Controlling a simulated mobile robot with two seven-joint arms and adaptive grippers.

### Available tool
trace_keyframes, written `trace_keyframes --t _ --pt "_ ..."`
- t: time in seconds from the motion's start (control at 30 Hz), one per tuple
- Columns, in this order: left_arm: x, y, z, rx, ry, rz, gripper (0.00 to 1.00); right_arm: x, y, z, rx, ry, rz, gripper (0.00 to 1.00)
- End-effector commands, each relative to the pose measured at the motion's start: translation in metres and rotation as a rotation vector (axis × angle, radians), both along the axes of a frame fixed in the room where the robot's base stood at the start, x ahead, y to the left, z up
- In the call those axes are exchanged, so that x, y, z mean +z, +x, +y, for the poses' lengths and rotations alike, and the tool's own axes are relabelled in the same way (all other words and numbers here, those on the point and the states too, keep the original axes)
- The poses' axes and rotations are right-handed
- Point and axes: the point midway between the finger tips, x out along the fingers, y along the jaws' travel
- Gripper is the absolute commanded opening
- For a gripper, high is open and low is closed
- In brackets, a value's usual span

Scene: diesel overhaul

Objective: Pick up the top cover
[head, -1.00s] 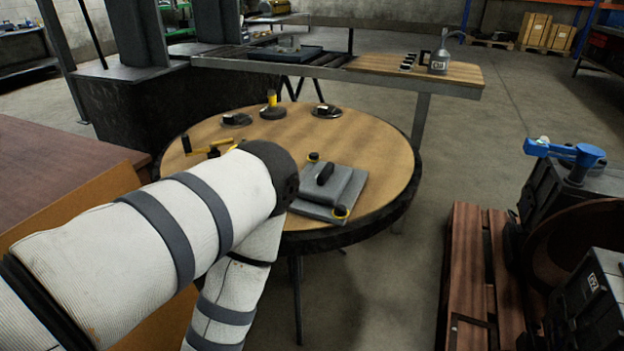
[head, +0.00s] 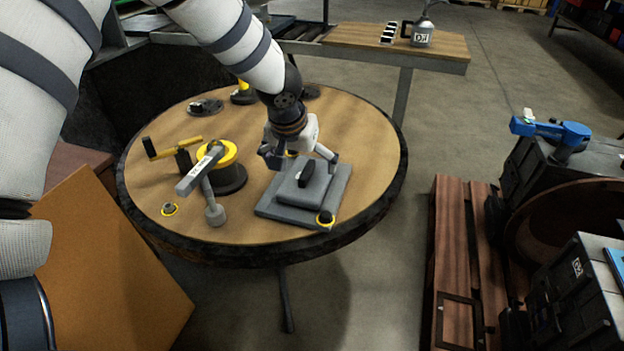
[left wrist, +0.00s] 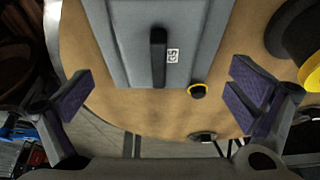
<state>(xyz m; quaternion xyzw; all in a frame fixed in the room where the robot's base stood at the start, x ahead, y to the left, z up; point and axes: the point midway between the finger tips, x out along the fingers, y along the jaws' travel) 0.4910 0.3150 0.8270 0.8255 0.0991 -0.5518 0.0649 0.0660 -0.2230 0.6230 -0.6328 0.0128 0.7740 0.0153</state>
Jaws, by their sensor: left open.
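The top cover is a grey stepped plate (head: 287,203) with a black bar handle (head: 306,174). It lies flat on the round wooden table. My left gripper (head: 301,160) is open and empty over the cover's far side, its fingers pointing down. In the left wrist view the cover (left wrist: 125,45) fills the upper middle, with a small white label beside the handle (left wrist: 158,62). The open fingers (left wrist: 163,97) stand wide apart on either side, clear of the handle. My right gripper is not in view.
The round table (head: 375,190) also bears a yellow-and-black tool (head: 228,178) left of the cover and a yellow-ringed knob (head: 326,218) at its near corner. A bench with an oil can (head: 421,35) is behind. Pallets and machinery (head: 560,137) stand right, with open floor between.

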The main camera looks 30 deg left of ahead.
Motion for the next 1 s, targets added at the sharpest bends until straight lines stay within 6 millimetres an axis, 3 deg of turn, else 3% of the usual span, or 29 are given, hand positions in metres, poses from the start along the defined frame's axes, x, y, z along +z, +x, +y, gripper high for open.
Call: trace_keyframes --t 0.33,0.63,0.87,1.0 --pt "-0.055 0.025 0.005 0.0 -0.002 0.007 1.0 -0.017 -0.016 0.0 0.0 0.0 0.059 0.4" --pt "-0.056 0.03 0.005 -0.001 -0.002 -0.004 1.0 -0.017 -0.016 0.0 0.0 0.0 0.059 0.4" --pt "-0.056 0.03 0.005 -0.002 -0.002 -0.003 0.48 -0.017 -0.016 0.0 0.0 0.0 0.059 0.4" --pt "-0.056 0.031 0.005 -0.002 -0.002 -0.006 0.44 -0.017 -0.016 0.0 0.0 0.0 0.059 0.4"
